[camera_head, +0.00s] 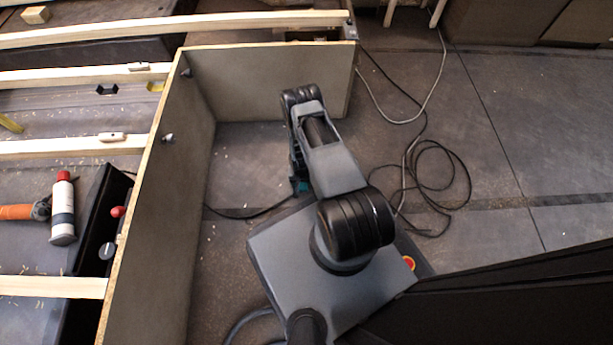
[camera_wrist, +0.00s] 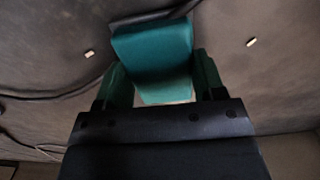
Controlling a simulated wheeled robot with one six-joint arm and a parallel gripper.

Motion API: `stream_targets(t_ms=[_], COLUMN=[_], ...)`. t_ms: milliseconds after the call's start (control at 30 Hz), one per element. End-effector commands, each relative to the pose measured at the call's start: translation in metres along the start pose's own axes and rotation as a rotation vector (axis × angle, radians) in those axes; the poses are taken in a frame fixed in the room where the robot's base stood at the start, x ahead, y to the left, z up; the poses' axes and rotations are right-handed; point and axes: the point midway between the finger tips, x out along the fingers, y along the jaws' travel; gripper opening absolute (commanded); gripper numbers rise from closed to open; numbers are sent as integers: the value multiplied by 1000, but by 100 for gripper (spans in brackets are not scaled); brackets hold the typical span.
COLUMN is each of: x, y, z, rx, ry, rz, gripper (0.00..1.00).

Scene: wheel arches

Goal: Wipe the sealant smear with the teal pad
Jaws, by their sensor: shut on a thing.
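The teal pad (camera_wrist: 152,48) fills the upper middle of the wrist view, between the two fingers of my gripper (camera_wrist: 160,78), which is shut on it. A pale strip shows at the pad's lower edge; I cannot tell what it is. In the head view only a small teal bit of the pad (camera_head: 302,187) shows beside my arm, low inside the corner of the panels. My arm hides most of my gripper there. I cannot make out the sealant smear in either view. Whether the pad touches a surface is unclear.
Tall panels (camera_head: 160,215) form a corner left of and behind my arm. Pale wooden slats (camera_head: 70,146) cross the left side. Loose cables (camera_head: 440,180) lie on the open floor at right.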

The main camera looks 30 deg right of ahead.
Motion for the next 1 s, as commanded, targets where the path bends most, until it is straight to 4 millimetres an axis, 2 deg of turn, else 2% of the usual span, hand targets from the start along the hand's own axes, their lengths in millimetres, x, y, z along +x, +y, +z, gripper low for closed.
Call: stream_targets(t_ms=[67,167,700,833,1000], x=[-1,-22,-69,-77,-79], y=[-2,-1,-1,-2,-2], z=[2,1,2,2,3], rx=[1,2,1,0,0], ry=[0,2,1,0,-1], rz=[0,-1,0,0,0], gripper=[44,44,44,44,44])
